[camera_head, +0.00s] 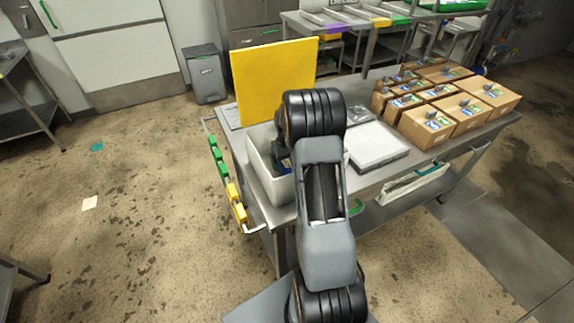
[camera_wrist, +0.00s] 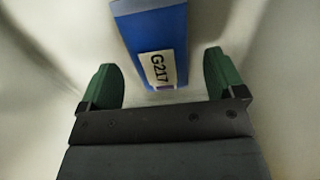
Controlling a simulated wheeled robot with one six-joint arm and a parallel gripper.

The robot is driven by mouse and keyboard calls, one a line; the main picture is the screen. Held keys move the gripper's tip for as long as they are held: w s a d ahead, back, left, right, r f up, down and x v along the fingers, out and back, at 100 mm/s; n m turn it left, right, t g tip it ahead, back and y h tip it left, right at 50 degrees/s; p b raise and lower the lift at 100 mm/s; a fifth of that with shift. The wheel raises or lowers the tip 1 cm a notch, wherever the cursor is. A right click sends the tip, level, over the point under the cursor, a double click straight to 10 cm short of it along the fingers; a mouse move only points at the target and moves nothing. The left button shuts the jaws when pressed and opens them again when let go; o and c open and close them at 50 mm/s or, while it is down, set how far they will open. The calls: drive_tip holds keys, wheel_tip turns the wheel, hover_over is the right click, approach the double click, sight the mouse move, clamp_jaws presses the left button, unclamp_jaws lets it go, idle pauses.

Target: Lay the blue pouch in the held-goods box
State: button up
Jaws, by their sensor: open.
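The blue pouch (camera_wrist: 152,42) shows in the wrist view with a white label reading G217. In the head view, my arm reaches down over a white open box (camera_head: 258,178) at the table's left end. I cannot read which box is the held-goods box.
A yellow board (camera_head: 270,78) stands upright behind the white box. A flat grey-white device (camera_head: 374,146) lies right of my arm. Several cardboard boxes (camera_head: 468,128) with small packs fill the table's right side. Yellow and green pieces (camera_head: 234,190) line the left rail.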

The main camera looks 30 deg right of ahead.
sight(287, 163)
drive_tip(key=s+a+r+b, duration=0.1)
drive_tip(key=a+r, duration=0.2)
drive_tip(key=r, duration=0.4)
drive_tip(key=s+a+r, duration=0.1)
drive_tip(key=a+r, duration=0.2)
drive_tip(key=r, duration=0.5)
drive_tip(key=s+a+r+t, duration=0.1)
drive_tip(key=s+a+t, duration=0.1)
drive_tip(key=s+a, duration=0.5)
drive_tip(key=s+a+r+n+t, duration=0.1)
drive_tip(key=s+a+t, duration=0.1)
drive_tip(key=s+a, duration=0.5)
drive_tip(key=s, duration=0.3)
drive_tip(key=shift+s+a+r+n, duration=0.25)
drive_tip(key=shift+s+n, duration=0.05)
